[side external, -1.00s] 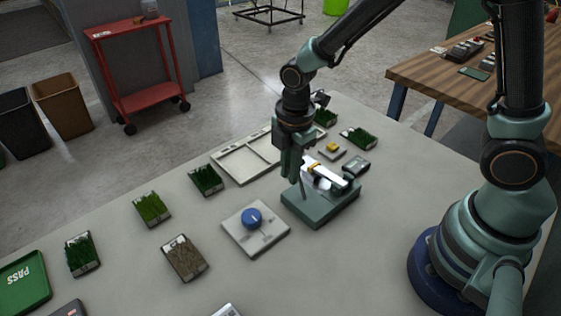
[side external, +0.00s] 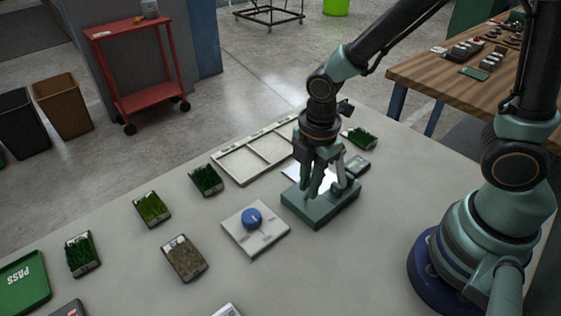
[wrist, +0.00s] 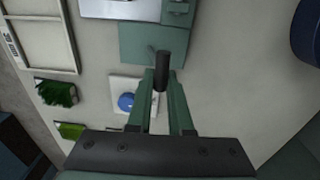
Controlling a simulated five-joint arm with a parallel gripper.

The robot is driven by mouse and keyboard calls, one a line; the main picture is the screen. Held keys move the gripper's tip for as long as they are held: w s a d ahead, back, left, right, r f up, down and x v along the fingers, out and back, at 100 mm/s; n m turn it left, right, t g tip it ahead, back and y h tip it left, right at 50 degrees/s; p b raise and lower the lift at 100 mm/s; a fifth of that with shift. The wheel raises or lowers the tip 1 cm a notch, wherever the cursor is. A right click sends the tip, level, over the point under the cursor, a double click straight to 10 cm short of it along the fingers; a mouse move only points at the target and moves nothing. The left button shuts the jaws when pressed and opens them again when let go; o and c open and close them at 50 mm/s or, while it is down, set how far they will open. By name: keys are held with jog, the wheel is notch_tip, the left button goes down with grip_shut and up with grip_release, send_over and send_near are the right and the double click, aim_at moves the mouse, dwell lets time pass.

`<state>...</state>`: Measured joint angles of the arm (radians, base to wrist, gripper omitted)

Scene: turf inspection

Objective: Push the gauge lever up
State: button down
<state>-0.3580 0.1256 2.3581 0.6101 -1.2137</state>
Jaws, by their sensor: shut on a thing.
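The gauge has a dark green base (side external: 318,208) on the table, with a bright white plate partly showing behind my gripper. Its base also shows in the wrist view (wrist: 140,42). My gripper (side external: 318,190) points down over the gauge in the side view. In the wrist view my gripper (wrist: 162,82) is shut on the lever's dark cylindrical handle (wrist: 161,68), which shows between the fingertips. My fingers hide much of the lever in the side view, so its exact angle is hard to tell.
A blue knob (side external: 252,217) on a pale plate sits left of the gauge. Turf samples (side external: 205,180) and a divided white tray (side external: 236,165) lie around it. A green PASS tray (side external: 24,283) is at far left. The front right of the table is clear.

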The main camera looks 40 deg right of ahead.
jog(key=shift+s+f, duration=0.25)
jog(key=shift+s, duration=0.5)
jog(key=shift+s+f+t, duration=0.15)
jog(key=shift+s+t, duration=0.05)
jog(key=shift+t, duration=0.3)
jog(key=shift+y, duration=0.3)
jog(key=c, duration=0.8)
grip_release()
jog(key=shift+c, duration=0.2)
notch_tip(320, 180, up, 12)
jog(key=s, duration=0.2)
jog(key=shift+d, duration=0.4)
